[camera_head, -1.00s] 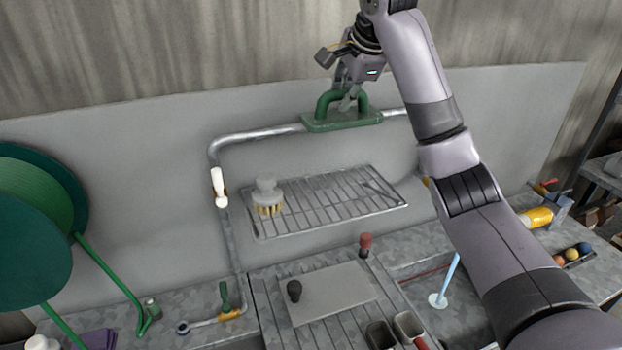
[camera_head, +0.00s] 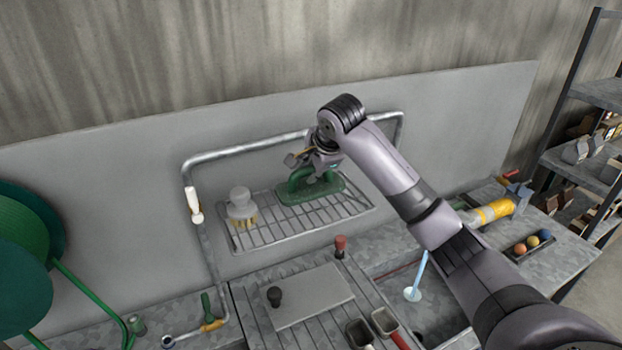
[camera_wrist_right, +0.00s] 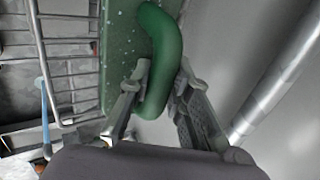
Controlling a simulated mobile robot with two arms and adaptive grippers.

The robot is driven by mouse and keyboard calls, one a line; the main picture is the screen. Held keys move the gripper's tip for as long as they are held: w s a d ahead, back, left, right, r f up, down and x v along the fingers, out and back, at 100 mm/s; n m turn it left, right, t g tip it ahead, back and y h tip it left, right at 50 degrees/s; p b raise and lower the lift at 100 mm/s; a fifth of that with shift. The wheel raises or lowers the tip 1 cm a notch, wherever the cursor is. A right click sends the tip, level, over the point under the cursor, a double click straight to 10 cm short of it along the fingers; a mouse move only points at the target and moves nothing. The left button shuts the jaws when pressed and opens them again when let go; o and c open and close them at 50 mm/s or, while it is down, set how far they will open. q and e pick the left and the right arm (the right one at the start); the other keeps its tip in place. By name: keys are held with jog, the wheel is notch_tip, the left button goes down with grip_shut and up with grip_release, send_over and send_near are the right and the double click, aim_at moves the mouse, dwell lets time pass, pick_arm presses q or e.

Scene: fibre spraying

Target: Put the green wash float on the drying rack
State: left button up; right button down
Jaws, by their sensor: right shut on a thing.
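The green wash float (camera_head: 311,192) is at the drying rack (camera_head: 270,236), over its right back part, to the right of a brush. Its flat base looks level with the wires; I cannot tell whether it touches them. My right gripper (camera_head: 318,172) is shut on the float's curved handle. In the right wrist view the handle (camera_wrist_right: 165,50) lies between the two fingers (camera_wrist_right: 158,95), with the speckled green base (camera_wrist_right: 118,55) beside the rack wires (camera_wrist_right: 68,62). My left gripper is not in view.
A grey brush (camera_head: 241,205) with yellow bristles stands on the rack's left part. A bent metal pipe (camera_head: 250,148) frames the rack. A grey plate with a black knob (camera_head: 274,296) lies below. The rack's front middle is clear.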

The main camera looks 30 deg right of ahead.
aim_at(311, 185)
notch_tip(311, 185, down, 3)
jog(key=shift+f+p, duration=0.2)
jog(key=shift+p, duration=0.3)
jog(key=shift+f, duration=0.1)
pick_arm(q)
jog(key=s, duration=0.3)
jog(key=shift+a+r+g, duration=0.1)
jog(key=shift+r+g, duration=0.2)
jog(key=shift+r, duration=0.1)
pick_arm(e)
jog(key=c, duration=1.9)
grip_release()
jog(key=shift+f, duration=0.1)
jog(key=o, duration=0.4)
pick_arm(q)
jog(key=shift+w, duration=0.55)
